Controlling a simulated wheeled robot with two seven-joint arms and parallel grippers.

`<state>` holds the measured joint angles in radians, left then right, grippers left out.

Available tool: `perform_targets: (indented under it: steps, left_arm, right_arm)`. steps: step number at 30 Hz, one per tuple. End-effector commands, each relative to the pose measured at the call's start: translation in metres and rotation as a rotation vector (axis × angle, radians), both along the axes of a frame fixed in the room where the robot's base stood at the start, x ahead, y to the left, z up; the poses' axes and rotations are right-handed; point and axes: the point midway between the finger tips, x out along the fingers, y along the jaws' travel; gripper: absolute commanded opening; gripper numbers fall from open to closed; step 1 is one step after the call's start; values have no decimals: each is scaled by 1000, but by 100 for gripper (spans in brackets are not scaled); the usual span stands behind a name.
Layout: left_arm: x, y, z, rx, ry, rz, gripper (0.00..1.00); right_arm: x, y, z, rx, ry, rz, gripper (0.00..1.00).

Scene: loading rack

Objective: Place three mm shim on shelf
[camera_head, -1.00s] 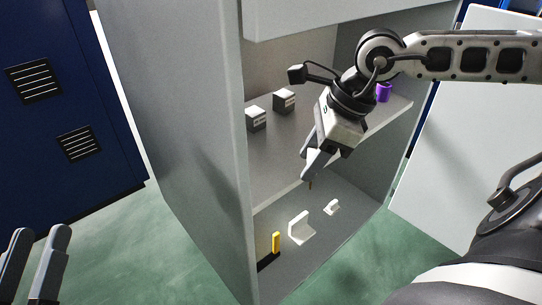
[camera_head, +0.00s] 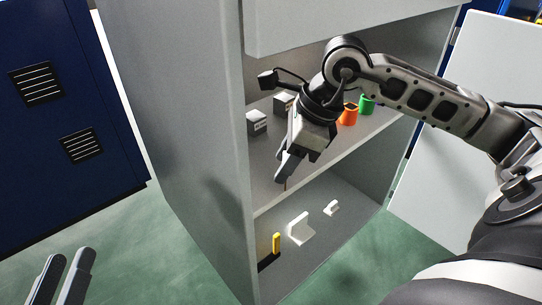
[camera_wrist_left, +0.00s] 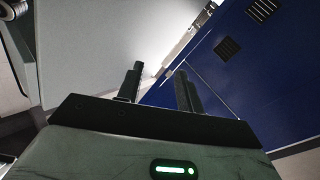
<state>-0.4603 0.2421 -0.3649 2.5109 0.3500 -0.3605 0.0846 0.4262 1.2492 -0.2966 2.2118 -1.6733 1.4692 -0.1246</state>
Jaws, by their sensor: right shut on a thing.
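My right gripper (camera_head: 287,168) is shut and points down near the front edge of the cabinet's upper shelf (camera_head: 265,178). A thin, brownish sliver (camera_head: 286,184) shows at its fingertips and looks like the shim; most of it is hidden by the fingers. I cannot tell whether it touches the shelf. My left gripper (camera_head: 63,272) is at the lower left, outside the cabinet, with its fingers apart and empty. It also shows in the left wrist view (camera_wrist_left: 160,88).
An orange cup (camera_head: 349,115) and a green cup (camera_head: 367,105) stand at right. A yellow piece (camera_head: 276,243) and white brackets (camera_head: 300,229) are on the lower level. A blue cabinet (camera_head: 75,100) stands left.

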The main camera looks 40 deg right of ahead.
Motion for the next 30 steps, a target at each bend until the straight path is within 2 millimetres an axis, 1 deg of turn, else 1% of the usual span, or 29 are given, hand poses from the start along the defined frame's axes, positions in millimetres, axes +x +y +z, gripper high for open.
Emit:
perform_targets:
  steps: [1, 5, 6, 8, 10, 17, 21, 22, 23, 24, 30]
  left_arm:
    - [-1, 0, -1, -6, 14, 2, 36]
    - [-2, 0, -5, -14, 41, -1, 36]
    - [-3, 0, -11, -13, 49, 2, 36]
    - [2, 2, -2, 9, -26, 13, 36]
    - [4, 3, 4, 14, -56, 16, 36]
    - [3, 3, 5, 16, -60, 15, 36]
    - [4, 3, 5, 23, -78, 19, 36]
    - [4, 3, 7, 24, -87, 20, 36]
    - [5, 3, 8, 24, -91, 19, 36]
    - [5, 3, 9, 25, -94, 19, 36]
    - [5, 3, 10, 23, -96, 18, 36]
  right_arm:
    - [7, 8, 2, 10, -5, 0, 21]
    - [18, 22, 2, 6, -4, 3, 21]
    - [18, 22, -3, 2, -1, 1, 21]
    - [17, 20, -7, 0, 0, -1, 21]
    - [17, 20, -7, 0, 0, -1, 21]
    - [17, 20, -6, 1, -1, 0, 21]
    - [17, 20, -9, 1, -1, 0, 21]
    - [17, 20, -9, 1, 1, 0, 46]
    - [17, 20, -8, 1, 1, 0, 54]
    - [17, 20, -8, 1, 1, 0, 65]
    - [17, 20, -8, 1, 1, 0, 65]
